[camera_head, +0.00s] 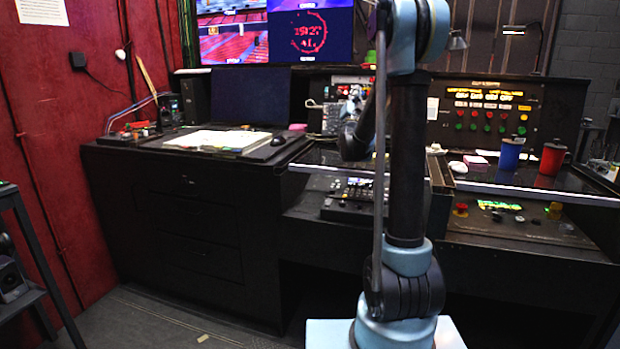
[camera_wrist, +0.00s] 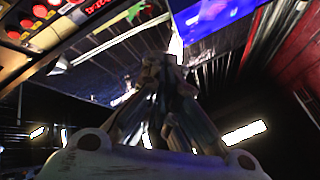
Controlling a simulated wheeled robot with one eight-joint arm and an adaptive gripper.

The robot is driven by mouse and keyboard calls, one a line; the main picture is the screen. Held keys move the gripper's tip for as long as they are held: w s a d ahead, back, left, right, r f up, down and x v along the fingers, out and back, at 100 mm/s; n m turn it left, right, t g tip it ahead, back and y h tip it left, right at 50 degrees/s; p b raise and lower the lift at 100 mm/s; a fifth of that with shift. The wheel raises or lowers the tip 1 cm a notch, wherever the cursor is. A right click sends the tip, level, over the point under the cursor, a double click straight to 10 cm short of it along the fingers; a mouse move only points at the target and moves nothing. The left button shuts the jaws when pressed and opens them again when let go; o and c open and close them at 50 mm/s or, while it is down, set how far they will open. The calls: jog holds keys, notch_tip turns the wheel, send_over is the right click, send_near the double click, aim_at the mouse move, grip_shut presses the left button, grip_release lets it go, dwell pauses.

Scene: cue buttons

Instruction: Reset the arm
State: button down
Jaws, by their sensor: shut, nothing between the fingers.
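My arm (camera_head: 408,150) stands upright in the middle of the head view, its upper part rising out of the top of the picture. My gripper (camera_wrist: 160,64) shows in the wrist view with its fingers together and nothing between them. In the head view the arm partly covers the area around my gripper, and its fingers are hard to make out. The cue button panel (camera_head: 487,112), with rows of red, orange and green buttons, stands on the desk to the right of the arm.
A black desk (camera_head: 215,230) spans the room behind my arm. A blue cup (camera_head: 510,153) and a red cup (camera_head: 552,158) stand on its right part. Lit monitors (camera_head: 275,32) are at the back. Grey floor (camera_head: 165,325) is open at front left.

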jog(key=s+f+n+g+y, duration=0.2)
jog(key=s+f+g, duration=0.2)
jog(key=s+f, duration=0.2)
jog(key=s+a+f+n+g+y, duration=0.1)
jog(key=s+f+n+g+y, duration=0.1)
jog(key=s+f, duration=0.4)
jog(key=s+a+f+n+g+y, duration=0.1)
jog(key=s+f+n+g+y, duration=0.1)
jog(key=s+f+n+g, duration=0.2)
jog(key=shift+s+a+f+g, duration=0.1)
jog(key=shift+s+f+g, duration=0.35)
jog(key=shift+s, duration=0.35)
jog(key=shift+s+a+f+g, duration=0.1)
jog(key=shift+s+f+g, duration=0.2)
jog(key=shift+s+f, duration=0.35)
jog(key=shift+s+a+f+g, duration=0.1)
jog(key=shift+s+f+g, duration=0.25)
jog(key=shift+s, duration=0.55)
jog(key=s+d+f+g, duration=0.1)
jog(key=s+f+g, duration=0.2)
jog(key=s+f, duration=0.3)
jog(key=s+d+f+n+g, duration=0.1)
jog(key=s+f+g, duration=0.3)
jog(key=s, duration=1.1)
jog(key=s+d+f+g+h, duration=0.1)
jog(key=s+f+g, duration=0.2)
jog(key=s+f, duration=0.6)
jog(key=shift+s+d+n, duration=0.3)
jog(key=shift+s+n, duration=0.1)
jog(key=shift+s, duration=0.7)
